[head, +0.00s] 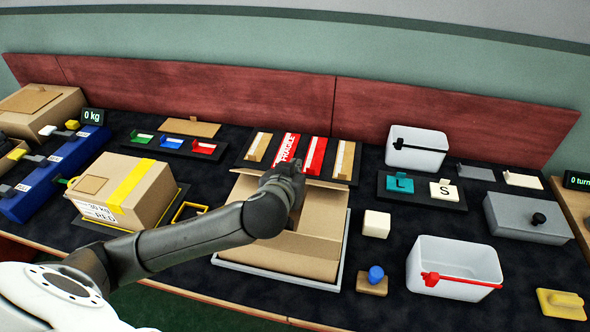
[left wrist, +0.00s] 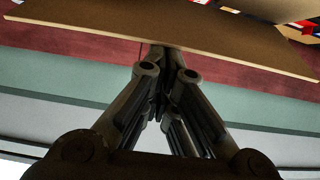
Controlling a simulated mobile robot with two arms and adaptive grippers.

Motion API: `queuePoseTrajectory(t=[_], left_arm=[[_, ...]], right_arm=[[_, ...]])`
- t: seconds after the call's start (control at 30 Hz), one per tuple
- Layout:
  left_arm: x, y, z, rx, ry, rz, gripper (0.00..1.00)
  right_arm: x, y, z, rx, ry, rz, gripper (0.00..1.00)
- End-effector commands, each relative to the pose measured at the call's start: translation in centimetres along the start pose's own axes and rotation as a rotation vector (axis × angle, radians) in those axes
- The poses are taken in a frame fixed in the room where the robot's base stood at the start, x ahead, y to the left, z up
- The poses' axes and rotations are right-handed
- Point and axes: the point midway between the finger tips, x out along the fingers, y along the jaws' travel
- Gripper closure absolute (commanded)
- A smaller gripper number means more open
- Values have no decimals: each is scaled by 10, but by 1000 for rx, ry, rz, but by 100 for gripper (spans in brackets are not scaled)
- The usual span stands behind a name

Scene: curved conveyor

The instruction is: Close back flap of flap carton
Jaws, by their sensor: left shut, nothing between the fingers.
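The flap carton (head: 317,222) stands open on a light grey tray (head: 343,262) in the middle of the table in the head view. Its back flap (head: 325,184) stands out along the far edge, behind my left gripper (head: 286,178). My left gripper is shut and empty, over the carton at the back flap. In the left wrist view, the fingertips of my left gripper (left wrist: 170,58) are together close to a brown cardboard panel (left wrist: 190,28). I cannot tell whether they touch it. My left arm hides the carton's left part. My right gripper is not in view.
A taped carton (head: 125,190) stands on the left. White bins (head: 417,148) (head: 453,265), a cream cube (head: 377,224) and a blue-knobbed block (head: 375,280) are on the right. Tape and label strips (head: 287,148) lie behind the carton, before a red back wall (head: 300,100).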

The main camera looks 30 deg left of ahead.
Motion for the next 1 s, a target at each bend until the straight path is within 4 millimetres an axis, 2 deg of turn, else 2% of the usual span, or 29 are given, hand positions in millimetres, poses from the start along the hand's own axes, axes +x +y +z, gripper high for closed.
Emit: queuePoseTrajectory(t=[0.03,0.17,0.6,1.0], left_arm=[[0,0,3,-2,-1,0,100],[-2,0,6,0,-1,-1,100],[-3,0,6,1,-2,-1,100],[4,0,6,-1,-1,0,100]], right_arm=[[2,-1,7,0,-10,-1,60],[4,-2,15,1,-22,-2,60],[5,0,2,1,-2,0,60],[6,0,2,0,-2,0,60]])
